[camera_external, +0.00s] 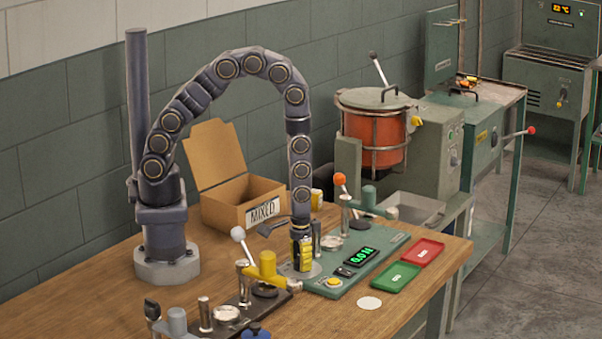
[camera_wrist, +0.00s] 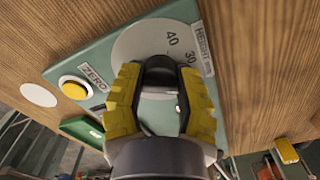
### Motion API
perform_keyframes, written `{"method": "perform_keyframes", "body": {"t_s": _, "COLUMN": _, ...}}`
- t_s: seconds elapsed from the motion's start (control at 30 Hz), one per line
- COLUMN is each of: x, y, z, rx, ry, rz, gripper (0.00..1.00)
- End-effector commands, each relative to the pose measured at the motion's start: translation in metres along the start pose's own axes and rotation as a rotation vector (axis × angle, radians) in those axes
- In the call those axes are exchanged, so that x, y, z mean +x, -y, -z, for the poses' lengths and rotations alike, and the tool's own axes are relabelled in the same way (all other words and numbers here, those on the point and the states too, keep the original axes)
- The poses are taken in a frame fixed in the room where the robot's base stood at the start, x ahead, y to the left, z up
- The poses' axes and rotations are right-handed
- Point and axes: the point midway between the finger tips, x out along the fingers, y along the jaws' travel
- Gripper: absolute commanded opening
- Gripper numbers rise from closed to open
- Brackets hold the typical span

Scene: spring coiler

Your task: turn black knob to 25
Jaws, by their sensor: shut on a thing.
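The black knob (camera_wrist: 160,73) sits between my yellow fingers in the wrist view, partly hidden by them. Around it lies a grey round dial (camera_wrist: 137,40) with the numbers 40 and 30 showing on its upper right. Its other marks are hidden and I cannot read the knob's setting. A HEIGHT label (camera_wrist: 205,47) is beside the dial. My gripper (camera_external: 302,262) points down at the left end of the green panel (camera_external: 325,283) in the external view, and it also shows in the wrist view (camera_wrist: 160,80), shut on the knob. The knob is hidden in the external view.
The panel carries a yellow ZERO button (camera_external: 333,282) and a green-digit display (camera_external: 361,256). A red tray (camera_external: 423,251) and a green tray (camera_external: 397,276) lie to the right. A lever press with a yellow part (camera_external: 266,265) stands close left. A cardboard box (camera_external: 235,195) is behind.

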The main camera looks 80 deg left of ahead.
Motion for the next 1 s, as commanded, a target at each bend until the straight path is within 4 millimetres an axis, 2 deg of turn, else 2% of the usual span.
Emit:
{"method": "perform_keyframes", "body": {"t_s": 0.4, "x": 0.0006, "y": 0.0, "z": -0.0002, "rx": 0.178, "ry": 0.0, "rz": 0.0, "gripper": 0.0}}
{"method": "perform_keyframes", "body": {"t_s": 0.93, "x": 0.0006, "y": 0.0, "z": -0.0002, "rx": 0.199, "ry": 0.0, "rz": 0.0, "gripper": 0.0}}
{"method": "perform_keyframes", "body": {"t_s": 0.97, "x": 0.0006, "y": 0.0, "z": -0.0002, "rx": 0.199, "ry": 0.0, "rz": 0.0, "gripper": 0.42}}
{"method": "perform_keyframes", "body": {"t_s": 1.0, "x": 0.0006, "y": 0.0, "z": -0.0002, "rx": 0.199, "ry": 0.0, "rz": 0.0, "gripper": 0.59}}
